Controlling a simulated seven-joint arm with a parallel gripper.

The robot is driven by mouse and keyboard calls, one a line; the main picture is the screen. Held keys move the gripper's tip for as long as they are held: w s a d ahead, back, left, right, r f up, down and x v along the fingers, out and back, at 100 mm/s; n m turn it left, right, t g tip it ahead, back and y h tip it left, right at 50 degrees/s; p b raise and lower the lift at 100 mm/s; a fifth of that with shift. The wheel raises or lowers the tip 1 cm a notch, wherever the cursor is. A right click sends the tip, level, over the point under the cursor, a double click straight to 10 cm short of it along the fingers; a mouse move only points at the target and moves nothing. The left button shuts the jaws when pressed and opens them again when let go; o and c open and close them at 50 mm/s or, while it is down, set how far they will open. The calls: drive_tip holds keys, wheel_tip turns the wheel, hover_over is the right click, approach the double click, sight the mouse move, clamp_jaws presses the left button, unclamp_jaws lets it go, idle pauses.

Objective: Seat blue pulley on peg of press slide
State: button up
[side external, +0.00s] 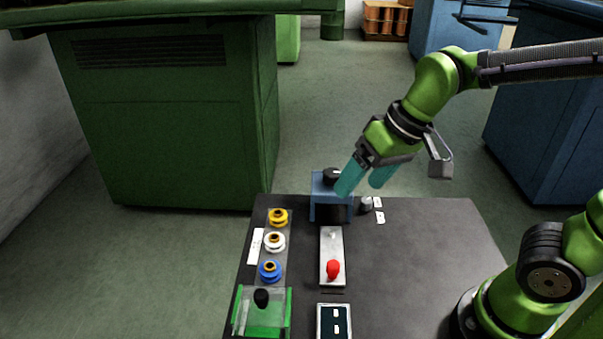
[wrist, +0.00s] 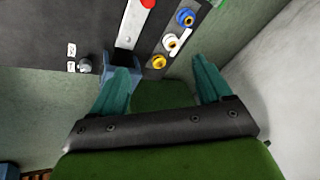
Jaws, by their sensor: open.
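The blue pulley (side external: 270,271) sits nearest in a row on a strip at the table's left side; it also shows near the top of the wrist view (wrist: 185,17). The press slide is a pale plate (side external: 331,255) with a red knob (side external: 333,270) at its near end. A small light stub, apparently the peg, stands toward its far end. The blue press (side external: 318,199) stands behind the slide. My gripper (side external: 360,188) is open and empty, its teal fingers above and beside the press, well away from the blue pulley. It partly hides the press.
A white pulley (side external: 274,242) and a yellow pulley (side external: 278,217) sit behind the blue one. A green fixture (side external: 262,320) with a clear cover and black knob stands at the front left. A small grey knob (side external: 366,205) is right of the press. The table's right side is clear.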

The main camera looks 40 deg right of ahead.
drive_tip(key=w+a+f+n+g+h, duration=0.2)
drive_tip(key=w+a+f+n+g, duration=0.3)
drive_tip(key=w+a, duration=0.65)
hover_over(270, 264)
drive_tip(key=a, duration=0.1)
drive_tip(key=shift+n+t, duration=0.3)
drive_tip(key=shift+t, duration=0.1)
drive_tip(key=f, duration=1)
drive_tip(key=shift+s+f, duration=0.25)
drive_tip(key=shift+s, duration=0.15)
drive_tip(key=shift+d+f, duration=0.15)
drive_tip(key=shift+f, duration=2.95)
drive_tip(key=c, duration=1.1)
